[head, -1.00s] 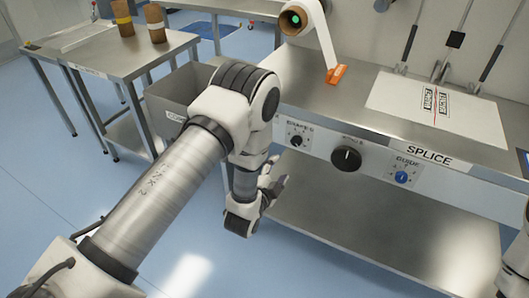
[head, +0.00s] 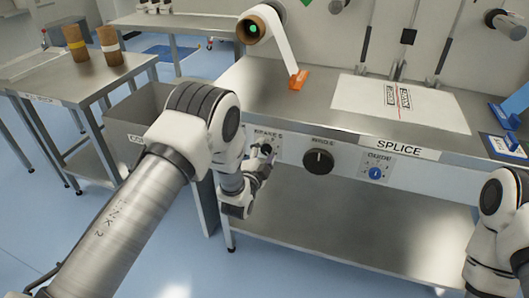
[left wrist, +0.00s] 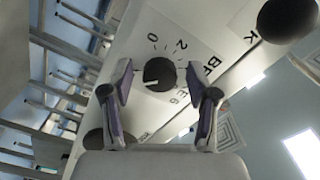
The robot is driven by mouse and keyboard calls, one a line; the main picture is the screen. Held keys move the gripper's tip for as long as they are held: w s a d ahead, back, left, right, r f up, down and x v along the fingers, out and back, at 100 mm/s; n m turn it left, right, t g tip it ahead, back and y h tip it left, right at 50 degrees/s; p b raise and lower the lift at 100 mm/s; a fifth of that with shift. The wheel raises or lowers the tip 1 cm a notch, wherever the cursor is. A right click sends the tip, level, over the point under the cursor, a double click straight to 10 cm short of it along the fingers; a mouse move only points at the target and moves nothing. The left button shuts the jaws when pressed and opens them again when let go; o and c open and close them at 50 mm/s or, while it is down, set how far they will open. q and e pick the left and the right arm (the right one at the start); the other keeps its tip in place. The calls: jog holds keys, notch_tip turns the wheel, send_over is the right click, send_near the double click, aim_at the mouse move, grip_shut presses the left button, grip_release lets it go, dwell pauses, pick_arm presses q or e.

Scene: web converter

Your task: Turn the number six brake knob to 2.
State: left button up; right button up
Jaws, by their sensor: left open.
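The number six brake knob (left wrist: 160,75) is black and round, with a white mark pointing toward the left in the left wrist view. Its plate carries "BRAKE 6" and a scale on which 0 and 2 can be read. My left gripper (left wrist: 167,88) is open, with one finger on each side of the knob; whether they touch it I cannot tell. In the head view my left gripper (head: 260,168) is at the front panel and covers most of this knob. My right arm shows at the right edge, its gripper out of view.
A larger black knob (head: 318,161) sits just right on the same panel, and a blue guide knob (head: 376,173) farther right. A grey bin (head: 133,122) stands left of the machine. A lower steel shelf (head: 350,225) lies below the panel.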

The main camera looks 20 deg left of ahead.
pick_arm(q)
grip_shut()
jog(key=shift+n, duration=0.3)
